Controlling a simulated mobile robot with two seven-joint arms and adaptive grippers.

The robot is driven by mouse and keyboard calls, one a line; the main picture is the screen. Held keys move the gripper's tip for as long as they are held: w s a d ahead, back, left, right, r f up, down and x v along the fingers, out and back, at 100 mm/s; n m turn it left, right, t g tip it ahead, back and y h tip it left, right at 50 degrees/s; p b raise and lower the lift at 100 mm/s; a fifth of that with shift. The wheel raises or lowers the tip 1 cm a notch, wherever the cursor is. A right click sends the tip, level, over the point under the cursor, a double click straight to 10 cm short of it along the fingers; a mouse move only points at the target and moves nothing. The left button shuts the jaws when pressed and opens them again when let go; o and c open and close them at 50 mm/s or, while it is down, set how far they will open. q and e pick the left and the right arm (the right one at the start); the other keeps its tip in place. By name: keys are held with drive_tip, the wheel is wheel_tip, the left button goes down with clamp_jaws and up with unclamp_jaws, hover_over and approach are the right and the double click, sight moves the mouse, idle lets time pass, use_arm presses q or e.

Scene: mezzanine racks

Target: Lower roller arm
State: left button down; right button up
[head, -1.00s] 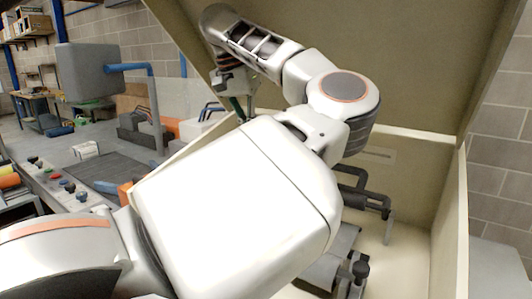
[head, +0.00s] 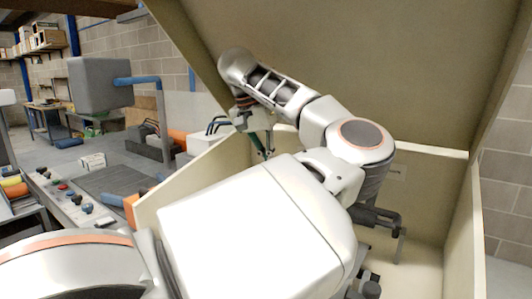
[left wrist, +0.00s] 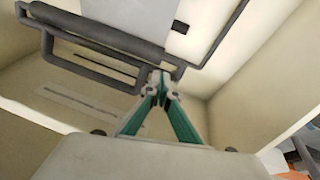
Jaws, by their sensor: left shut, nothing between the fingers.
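The roller arm is a dark grey tube frame inside a cream open-topped box. In the head view part of a dark tube frame (head: 383,222) shows behind my arm, the rest hidden. In the left wrist view its thick roller bar (left wrist: 95,30) and bent tubes cross the upper part. My left gripper (head: 264,150) is inside the box, its teal fingers partly hidden by my own arm. In the left wrist view the fingertips (left wrist: 160,82) are together and empty, close to the frame's lower tube; I cannot tell whether they touch. My right gripper is not in view.
A raised cream lid (head: 380,60) leans above. A control panel (head: 75,200) with several knobs is at left. A grey box (head: 98,85) on a blue arm stands behind it.

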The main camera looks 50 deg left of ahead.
use_arm(q)
drive_tip(key=shift+x, duration=1.85)
drive_tip(key=shift+s+a+f, duration=0.1)
